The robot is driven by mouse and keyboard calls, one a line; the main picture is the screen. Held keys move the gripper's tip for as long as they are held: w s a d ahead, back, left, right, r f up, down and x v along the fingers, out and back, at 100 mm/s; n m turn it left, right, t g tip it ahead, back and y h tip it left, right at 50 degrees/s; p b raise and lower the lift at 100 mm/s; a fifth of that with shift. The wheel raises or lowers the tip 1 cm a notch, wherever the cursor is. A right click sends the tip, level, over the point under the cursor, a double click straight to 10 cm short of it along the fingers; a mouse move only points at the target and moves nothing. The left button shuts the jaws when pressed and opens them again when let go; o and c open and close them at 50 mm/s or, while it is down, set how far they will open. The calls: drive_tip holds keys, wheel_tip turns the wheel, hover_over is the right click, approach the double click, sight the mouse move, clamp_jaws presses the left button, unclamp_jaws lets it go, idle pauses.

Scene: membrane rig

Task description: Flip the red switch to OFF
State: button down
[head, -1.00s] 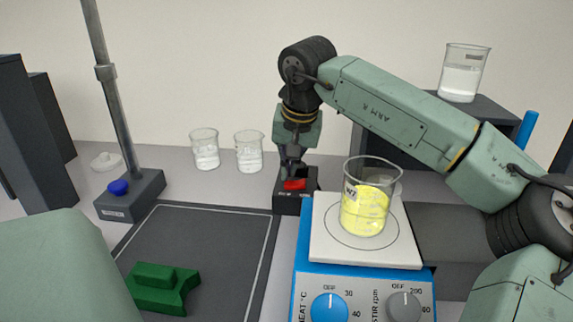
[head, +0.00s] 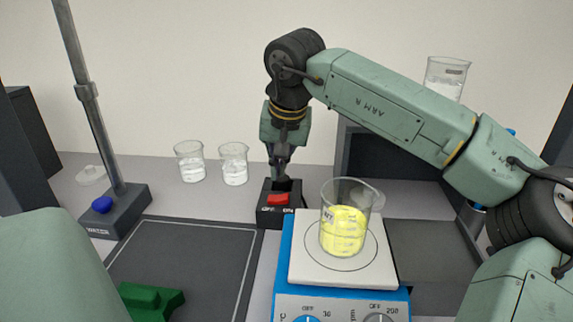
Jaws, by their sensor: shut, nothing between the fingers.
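The red switch (head: 278,199) sits on a small black box on the bench, just left of the hotplate's back corner. White lettering shows on the box's front (head: 272,210), too small to read fully. My gripper (head: 279,173) points down right behind and above the red rocker, its fingers shut and empty. I cannot tell whether the fingertips touch the rocker or the box. The rocker's exact tilt is hard to tell.
A blue hotplate (head: 283,270) with a white top bears a beaker of yellow liquid (head: 343,235), close right of the switch. Two beakers (head: 190,165) stand behind left.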

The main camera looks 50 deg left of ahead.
drive_tip(key=s+r+b, duration=0.2)
drive_tip(key=s+r, duration=0.1)
drive_tip(key=r, duration=0.6)
drive_tip(key=shift+s+r, duration=0.25)
drive_tip(key=shift+r, duration=0.05)
drive_tip(key=shift+d+f, duration=0.1)
